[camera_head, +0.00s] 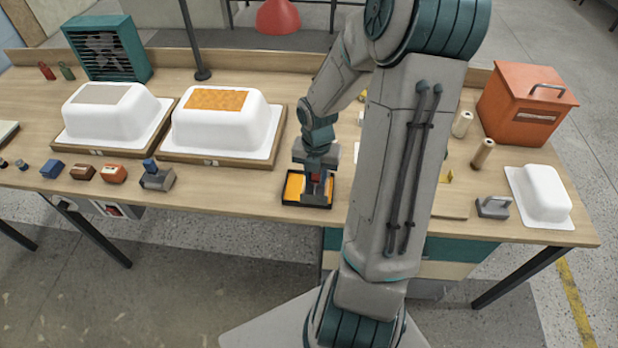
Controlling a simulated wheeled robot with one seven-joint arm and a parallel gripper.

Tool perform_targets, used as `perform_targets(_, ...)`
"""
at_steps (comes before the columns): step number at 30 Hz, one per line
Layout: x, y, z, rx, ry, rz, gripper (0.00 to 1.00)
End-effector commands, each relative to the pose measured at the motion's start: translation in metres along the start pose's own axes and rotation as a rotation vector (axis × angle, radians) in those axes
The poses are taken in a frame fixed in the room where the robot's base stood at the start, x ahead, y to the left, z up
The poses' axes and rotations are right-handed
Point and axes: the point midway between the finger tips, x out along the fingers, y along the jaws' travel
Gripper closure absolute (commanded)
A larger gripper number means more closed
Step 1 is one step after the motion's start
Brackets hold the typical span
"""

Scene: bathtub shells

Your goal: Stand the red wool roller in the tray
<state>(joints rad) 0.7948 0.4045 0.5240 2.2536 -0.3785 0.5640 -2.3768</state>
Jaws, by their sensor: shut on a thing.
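A small black-rimmed tray (287,202) with an orange-yellow inside sits near the table's front edge, left of my arm. My gripper (317,196) points down over the tray and is shut on the red wool roller (316,177). Only a small red patch of the roller shows between the gripper parts. The gripper hides the rest, so I cannot tell its tilt or whether it touches the tray floor.
Two white tub shells (106,119) (222,130) stand on wooden boards at left. Small blocks and tools (113,173) line the front edge. A red box (525,103), pale rollers (461,123) and a smaller white shell (545,193) stand right. My arm hides the table's middle.

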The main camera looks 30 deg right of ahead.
Motion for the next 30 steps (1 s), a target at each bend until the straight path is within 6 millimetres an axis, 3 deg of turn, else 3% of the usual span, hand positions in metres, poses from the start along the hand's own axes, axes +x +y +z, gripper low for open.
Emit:
perform_targets(6, 0.023, 0.021, 0.034, -0.002, 0.002, 0.001, 0.91)
perform_targets(12, 0.037, 0.033, 0.054, 0.001, 0.001, 0.0, 0.91)
perform_targets(17, 0.044, 0.035, 0.058, 0.001, 0.001, 0.0, 0.91)
perform_targets(24, 0.075, 0.035, 0.057, 0.001, 0.003, -0.001, 0.91)
perform_targets(30, 0.08, 0.035, 0.058, 0.001, -0.001, 0.0, 0.91)
